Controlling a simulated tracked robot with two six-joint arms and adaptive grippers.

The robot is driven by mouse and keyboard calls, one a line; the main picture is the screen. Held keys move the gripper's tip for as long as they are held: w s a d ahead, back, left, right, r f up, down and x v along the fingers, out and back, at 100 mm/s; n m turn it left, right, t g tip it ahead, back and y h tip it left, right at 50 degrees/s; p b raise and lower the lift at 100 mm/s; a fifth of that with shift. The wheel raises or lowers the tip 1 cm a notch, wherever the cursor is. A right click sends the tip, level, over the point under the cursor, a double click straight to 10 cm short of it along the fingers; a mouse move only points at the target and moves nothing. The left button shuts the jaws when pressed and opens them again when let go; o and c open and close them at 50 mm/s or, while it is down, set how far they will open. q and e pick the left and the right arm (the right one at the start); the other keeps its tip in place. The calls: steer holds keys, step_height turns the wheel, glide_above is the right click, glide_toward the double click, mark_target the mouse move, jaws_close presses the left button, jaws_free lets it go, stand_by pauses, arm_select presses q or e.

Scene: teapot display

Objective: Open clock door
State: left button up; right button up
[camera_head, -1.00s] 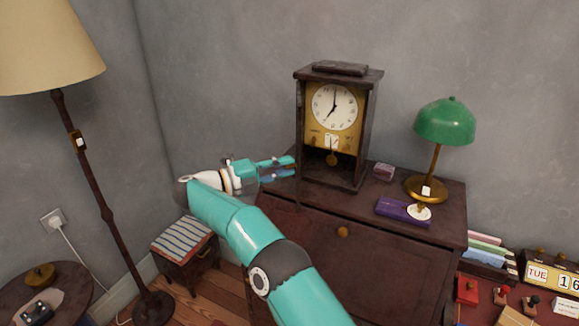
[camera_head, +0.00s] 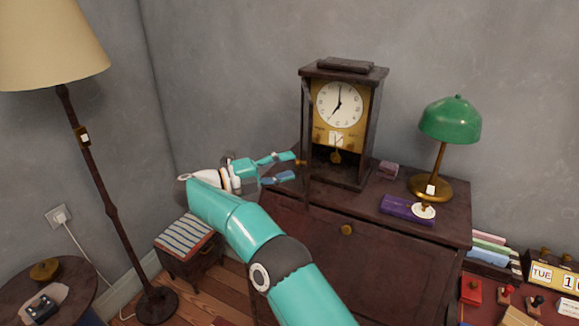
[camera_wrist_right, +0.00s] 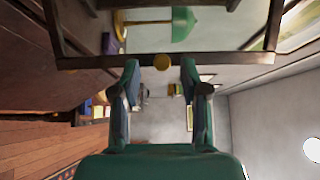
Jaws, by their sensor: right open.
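The dark wooden clock (camera_head: 343,120) stands on the cabinet, with a white dial and a brass pendulum. Its door (camera_head: 306,135) stands ajar, swung outward and seen nearly edge-on at the clock's left side. In the right wrist view the door frame (camera_wrist_right: 100,62) crosses the top, with a round brass knob (camera_wrist_right: 162,61) on its bar. My right gripper (camera_head: 296,167) is open left of the door, its fingertips close to the knob. In the right wrist view the knob appears between the fingertips (camera_wrist_right: 160,72); contact cannot be told. My left gripper is out of view.
A floor lamp (camera_head: 95,170) and a striped stool (camera_head: 187,236) stand at left.

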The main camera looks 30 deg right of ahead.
steer(key=shift+w+a, duration=0.15)
steer(key=shift+a, duration=1.2)
steer(key=shift+w+a, duration=0.15)
steer(key=shift+a, duration=1.2)
